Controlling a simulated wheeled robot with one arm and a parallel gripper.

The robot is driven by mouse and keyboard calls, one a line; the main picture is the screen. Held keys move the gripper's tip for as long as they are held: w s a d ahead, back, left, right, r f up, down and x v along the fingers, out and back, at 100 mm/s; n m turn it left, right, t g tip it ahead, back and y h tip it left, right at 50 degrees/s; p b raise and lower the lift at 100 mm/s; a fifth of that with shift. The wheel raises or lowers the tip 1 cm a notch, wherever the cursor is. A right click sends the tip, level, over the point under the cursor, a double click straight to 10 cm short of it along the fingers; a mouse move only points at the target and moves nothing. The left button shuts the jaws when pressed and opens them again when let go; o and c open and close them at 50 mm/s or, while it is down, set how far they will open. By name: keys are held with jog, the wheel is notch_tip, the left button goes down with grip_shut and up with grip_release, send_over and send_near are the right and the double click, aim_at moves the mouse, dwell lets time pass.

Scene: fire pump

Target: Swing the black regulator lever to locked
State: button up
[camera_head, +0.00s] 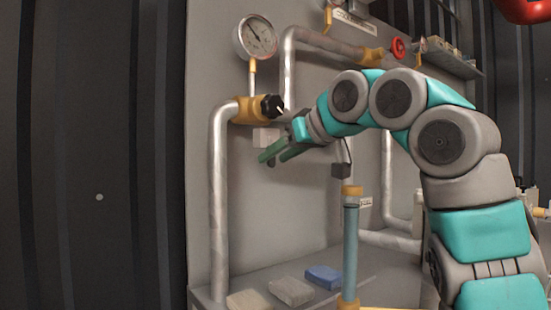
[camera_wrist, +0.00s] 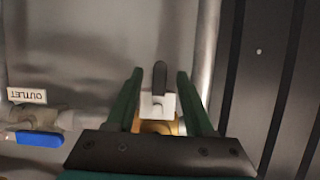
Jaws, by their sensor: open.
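The black regulator lever (camera_wrist: 160,75) shows in the wrist view, running up in the picture from a pale block (camera_wrist: 158,104) with a brass part behind it. My gripper (camera_head: 268,156) is open. In the wrist view its two green fingers stand one on each side of the lever, with a gap on both sides and nothing held. In the head view the fingers reach left, just below a brass fitting (camera_head: 248,110) with a black knob (camera_head: 272,107). The lever cannot be made out clearly there, being small and close to my fingers.
A gauge (camera_head: 257,37) stands above the brass fitting. A grey pipe (camera_head: 218,205) runs down at the left. A blue handle (camera_wrist: 38,138) and an upside-down OUTLET label (camera_wrist: 27,96) show in the wrist view. A blue block (camera_head: 323,277) lies on the ledge below.

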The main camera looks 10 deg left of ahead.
jog(key=v, duration=0.6)
jog(key=shift+s+d+b, duration=0.15)
jog(key=shift+s+b, duration=0.1)
jog(key=shift+b, duration=0.05)
jog(key=shift+r, duration=0.1)
